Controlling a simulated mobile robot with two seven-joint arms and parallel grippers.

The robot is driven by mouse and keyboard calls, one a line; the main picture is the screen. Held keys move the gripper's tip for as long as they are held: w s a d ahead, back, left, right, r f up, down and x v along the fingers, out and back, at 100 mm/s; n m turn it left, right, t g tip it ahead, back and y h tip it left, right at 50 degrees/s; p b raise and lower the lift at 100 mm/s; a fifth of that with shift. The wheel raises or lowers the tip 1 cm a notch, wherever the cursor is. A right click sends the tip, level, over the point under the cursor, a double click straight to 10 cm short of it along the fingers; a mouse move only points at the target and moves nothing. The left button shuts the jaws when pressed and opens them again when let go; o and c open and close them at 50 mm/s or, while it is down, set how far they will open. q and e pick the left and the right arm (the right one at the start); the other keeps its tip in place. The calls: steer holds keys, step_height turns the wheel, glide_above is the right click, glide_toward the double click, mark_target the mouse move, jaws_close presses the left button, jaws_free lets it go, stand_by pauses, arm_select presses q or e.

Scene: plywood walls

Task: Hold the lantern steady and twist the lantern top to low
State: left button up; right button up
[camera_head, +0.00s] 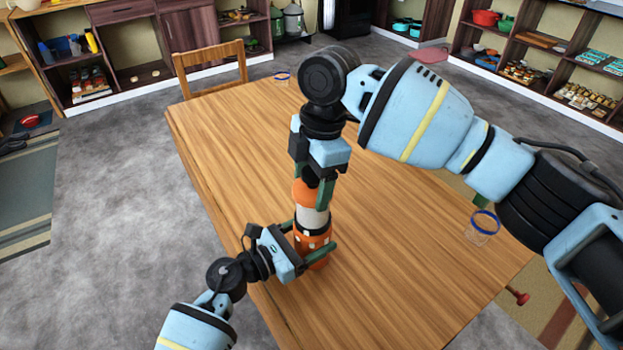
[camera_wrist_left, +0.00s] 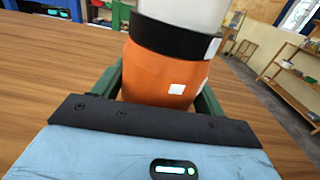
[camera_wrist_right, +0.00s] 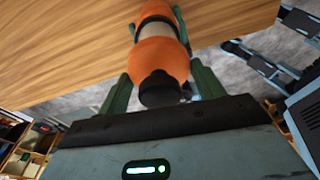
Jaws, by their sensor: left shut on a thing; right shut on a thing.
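The lantern (camera_head: 314,218) stands upright on the wooden table, with an orange base, a white middle and an orange top. My left gripper (camera_head: 309,249) comes in low from the left and is shut around the orange base. In the left wrist view the base (camera_wrist_left: 165,75) sits between the green fingers, below a black band. My right gripper (camera_head: 314,185) points down from above and is shut on the lantern top. In the right wrist view the orange top (camera_wrist_right: 160,62) with its black cap (camera_wrist_right: 158,88) lies between the fingers. The right gripper partly hides the top in the head view.
The wooden table (camera_head: 400,270) is mostly clear around the lantern. A clear cup with a blue rim (camera_head: 482,228) stands near the right edge, and another (camera_head: 282,78) at the far edge. A wooden chair (camera_head: 210,65) stands behind the table. Shelves line the walls.

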stand_by(0.3)
steer(key=shift+n, duration=1.4)
steer(key=o, duration=1.1)
steer(key=r, duration=0.4)
steer(key=d+r, duration=0.1)
steer(key=r, duration=0.3)
steer(key=w+r, duration=0.1)
steer(key=r, duration=0.3)
steer(key=shift+d, duration=0.15)
